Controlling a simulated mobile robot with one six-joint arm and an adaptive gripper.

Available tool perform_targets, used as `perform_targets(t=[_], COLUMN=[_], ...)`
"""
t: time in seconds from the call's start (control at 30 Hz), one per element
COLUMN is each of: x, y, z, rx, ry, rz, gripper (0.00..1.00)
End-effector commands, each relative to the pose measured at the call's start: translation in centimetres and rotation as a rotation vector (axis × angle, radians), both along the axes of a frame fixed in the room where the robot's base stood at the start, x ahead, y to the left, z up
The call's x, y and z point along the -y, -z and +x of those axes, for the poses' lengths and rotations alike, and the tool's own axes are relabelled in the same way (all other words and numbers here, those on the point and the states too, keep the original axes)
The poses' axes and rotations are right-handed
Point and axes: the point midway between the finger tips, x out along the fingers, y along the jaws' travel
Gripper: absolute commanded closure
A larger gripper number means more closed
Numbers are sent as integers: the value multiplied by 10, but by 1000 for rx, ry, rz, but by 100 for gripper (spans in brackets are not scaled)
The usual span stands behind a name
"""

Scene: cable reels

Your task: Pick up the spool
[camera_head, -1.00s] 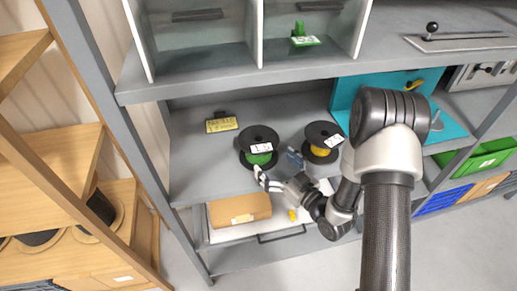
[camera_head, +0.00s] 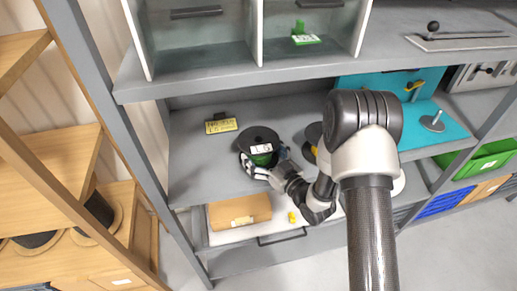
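A black spool with green winding and a white label (camera_head: 261,141) stands on the grey shelf. My gripper (camera_head: 265,160) is at its front side, with one finger at the spool's lower left and the other at its right. The fingers are spread about as wide as before, and the spool's near part lies between them. I cannot tell whether they touch it. A second black spool with yellow winding (camera_head: 312,132) stands to the right, mostly hidden behind my arm.
A yellow label block (camera_head: 221,126) lies on the shelf at the left. A teal board (camera_head: 430,122) with a metal stand is at the right. Below is a drawer with a cardboard box (camera_head: 240,211). A grey upright (camera_head: 115,130) bounds the shelf at left.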

Motion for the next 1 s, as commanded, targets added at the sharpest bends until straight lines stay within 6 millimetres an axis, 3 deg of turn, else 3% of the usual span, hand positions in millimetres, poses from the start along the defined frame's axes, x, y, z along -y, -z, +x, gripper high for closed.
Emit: perform_targets(t=[0.9,1.0], x=[0,0], y=[0,-1], z=[0,0], rx=[-1,4], ry=[0,0], rz=[-1,0], gripper=[78,79])
